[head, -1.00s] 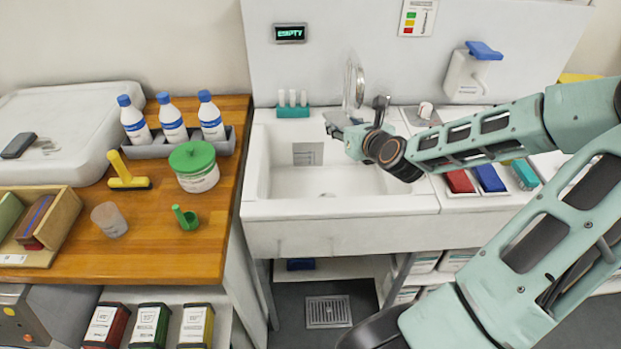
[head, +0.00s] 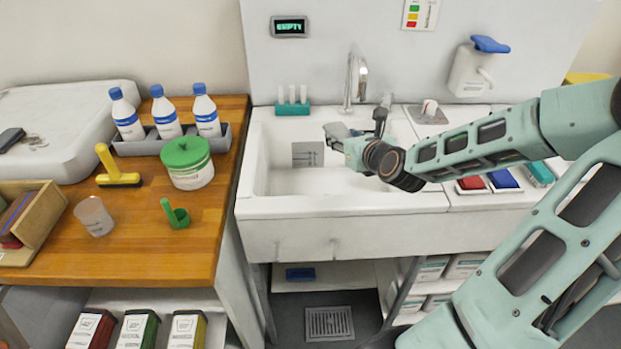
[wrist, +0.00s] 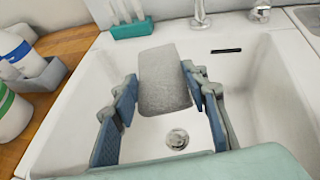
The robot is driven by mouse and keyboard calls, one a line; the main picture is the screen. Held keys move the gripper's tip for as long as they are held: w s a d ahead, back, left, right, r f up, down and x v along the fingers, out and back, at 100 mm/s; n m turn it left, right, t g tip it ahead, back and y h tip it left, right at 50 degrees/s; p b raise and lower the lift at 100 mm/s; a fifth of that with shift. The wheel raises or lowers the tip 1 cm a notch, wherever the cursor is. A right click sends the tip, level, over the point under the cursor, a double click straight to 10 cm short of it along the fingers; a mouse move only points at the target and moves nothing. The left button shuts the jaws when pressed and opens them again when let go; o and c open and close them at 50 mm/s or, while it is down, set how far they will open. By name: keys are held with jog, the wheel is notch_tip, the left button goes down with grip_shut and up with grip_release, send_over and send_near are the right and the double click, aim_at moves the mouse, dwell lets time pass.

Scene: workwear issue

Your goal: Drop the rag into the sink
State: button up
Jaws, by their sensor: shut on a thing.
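The rag (wrist: 165,80) is a grey, flat, folded piece, seen in the wrist view between the blue finger pads of my gripper (wrist: 160,92). My gripper is shut on it and holds it over the white sink (wrist: 265,105), with the drain (wrist: 177,139) visible below. In the head view my gripper (head: 336,132) is over the basin of the sink (head: 340,203), near its back. The rag is small and hard to make out there.
The tap (head: 355,78) rises behind the gripper, and a teal holder (head: 292,108) stands on the back rim. The wooden counter (head: 140,235) at left carries bottles, a green-lidded tub (head: 187,163) and a yellow-handled tool (head: 117,168). Red and blue items lie right of the sink.

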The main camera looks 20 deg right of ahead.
jog(key=o, duration=1.3)
jog(key=shift+c, duration=0.2)
jog(key=shift+s, duration=0.15)
jog(key=v, duration=0.7)
jog(key=shift+s+r, duration=0.1)
jog(key=shift+s, duration=0.05)
